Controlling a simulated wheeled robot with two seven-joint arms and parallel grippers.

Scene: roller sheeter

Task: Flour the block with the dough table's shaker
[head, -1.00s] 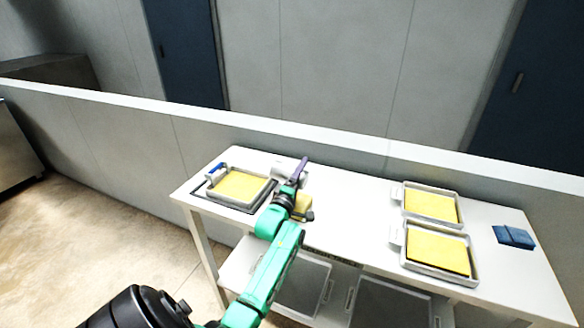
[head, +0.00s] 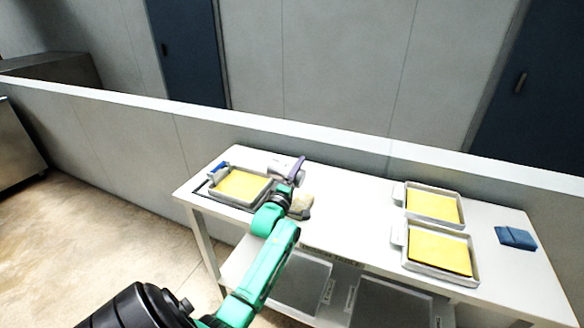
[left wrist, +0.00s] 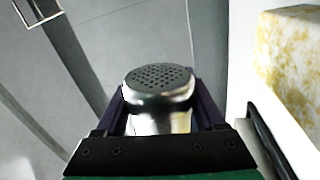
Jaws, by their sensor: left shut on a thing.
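The shaker (left wrist: 158,98) is a shiny metal cylinder with a perforated grey top, seen in the left wrist view. My left gripper (head: 294,170) is shut on it, with one purple finger on each side. The block (head: 300,205) sits on the table just below and right of the gripper in the head view. In the left wrist view the block (left wrist: 292,62) is at the upper right, apart from the shaker, its yellow face patched with white flour. My right gripper is not in view.
The white table (head: 350,215) carries a tray with a yellow slab (head: 242,185) at left and two more yellow-filled trays (head: 432,206) at right. A folded blue cloth (head: 515,237) lies at the right end. A low wall runs behind. The table's middle is clear.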

